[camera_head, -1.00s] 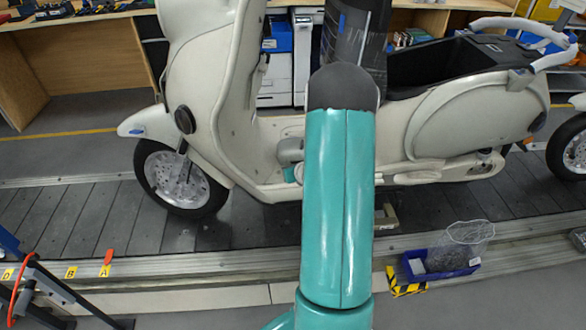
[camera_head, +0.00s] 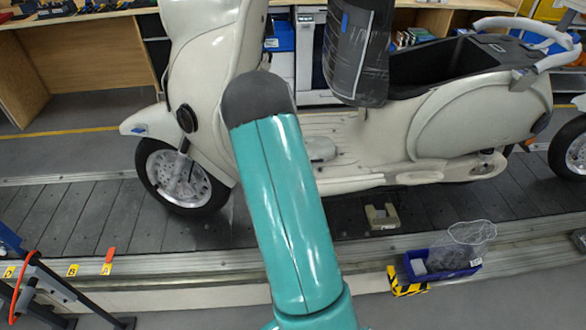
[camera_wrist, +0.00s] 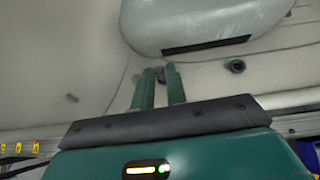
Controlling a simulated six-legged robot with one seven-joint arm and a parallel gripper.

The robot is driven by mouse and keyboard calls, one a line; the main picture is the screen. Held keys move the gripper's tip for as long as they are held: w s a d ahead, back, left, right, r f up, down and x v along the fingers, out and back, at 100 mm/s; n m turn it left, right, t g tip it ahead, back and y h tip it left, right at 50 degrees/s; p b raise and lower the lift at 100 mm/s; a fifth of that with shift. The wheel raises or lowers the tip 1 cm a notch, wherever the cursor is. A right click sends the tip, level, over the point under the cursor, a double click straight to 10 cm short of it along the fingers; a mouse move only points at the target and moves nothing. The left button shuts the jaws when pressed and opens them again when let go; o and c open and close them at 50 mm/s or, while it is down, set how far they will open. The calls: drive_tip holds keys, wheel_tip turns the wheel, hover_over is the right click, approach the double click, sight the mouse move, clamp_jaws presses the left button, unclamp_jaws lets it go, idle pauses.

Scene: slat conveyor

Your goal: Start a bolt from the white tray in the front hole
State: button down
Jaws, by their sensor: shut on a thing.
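In the wrist view my gripper (camera_wrist: 160,77) points at the cream underside or floor area of the scooter, its two green fingers close together. A small dark piece, seemingly a bolt (camera_wrist: 160,74), sits between the fingertips; its shape is hard to make out. I cannot tell which is the front hole. In the head view the scooter (camera_head: 215,80) stands on the conveyor, and my gripper is hidden behind my arm.
A rounded grey-white part (camera_wrist: 200,25) hangs just beyond the fingertips. A blue bin (camera_head: 442,266) with a small white item (camera_head: 418,266) and a clear bag stands at the conveyor edge. A beige block (camera_head: 382,216) lies on the slats (camera_head: 90,215).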

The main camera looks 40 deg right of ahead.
drive_tip(key=shift+s+a+f, duration=0.1)
drive_tip(key=shift+f, duration=0.05)
drive_tip(key=shift+s+a+f+m, duration=0.15)
drive_tip(key=shift+f+m, duration=0.1)
drive_tip(key=shift+m, duration=0.05)
drive_tip(key=shift+w+r+g+h, duration=0.2)
drive_tip(key=shift+g+h, duration=0.1)
drive_tip(key=shift+g, duration=0.1)
drive_tip(key=shift+m, duration=0.4)
drive_tip(key=shift+w+r+m+g+h, duration=0.1)
drive_tip(key=shift+r+m+g+h, duration=0.1)
drive_tip(key=shift+m+g+h, duration=0.5)
drive_tip(key=c, duration=1.3)
unclamp_jaws()
drive_tip(key=shift+r, duration=0.1)
drive_tip(key=shift+c, duration=0.2)
drive_tip(key=shift+w, duration=0.1)
